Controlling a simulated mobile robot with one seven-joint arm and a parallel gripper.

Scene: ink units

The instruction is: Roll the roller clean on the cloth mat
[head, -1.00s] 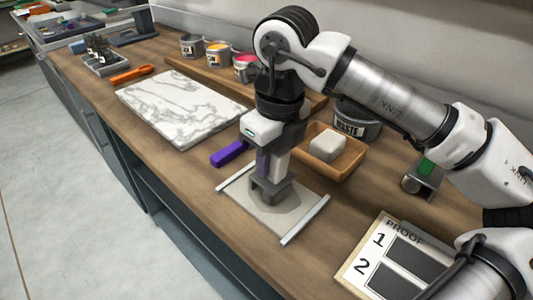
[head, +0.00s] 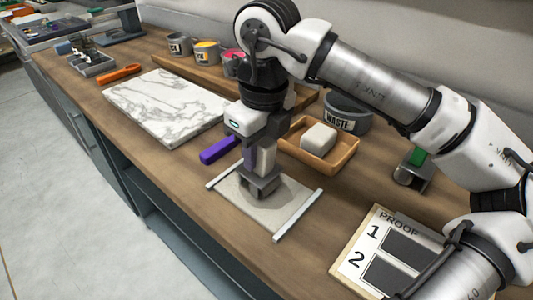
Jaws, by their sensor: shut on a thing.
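The cloth mat (head: 288,203) is a pale sheet on the bench front, with light bars along its left and right ends. My gripper (head: 262,178) points down over its middle and is shut on the roller, which is largely hidden by the fingers. Dark grey parts at the lower end of my gripper appear at or just above the cloth; contact cannot be told. A purple handle (head: 221,150) shows to the left, partly behind my gripper; whether it belongs to the held roller is unclear. The cloth looks greyer around my gripper, as shadow or stain.
A marble slab (head: 165,105) lies to the left. An orange tray with a pale block (head: 318,138) and a WASTE tub (head: 346,114) stand behind. A green-handled roller (head: 416,158) and a PROOF card (head: 370,235) are right. Ink cans (head: 205,51) stand at the back.

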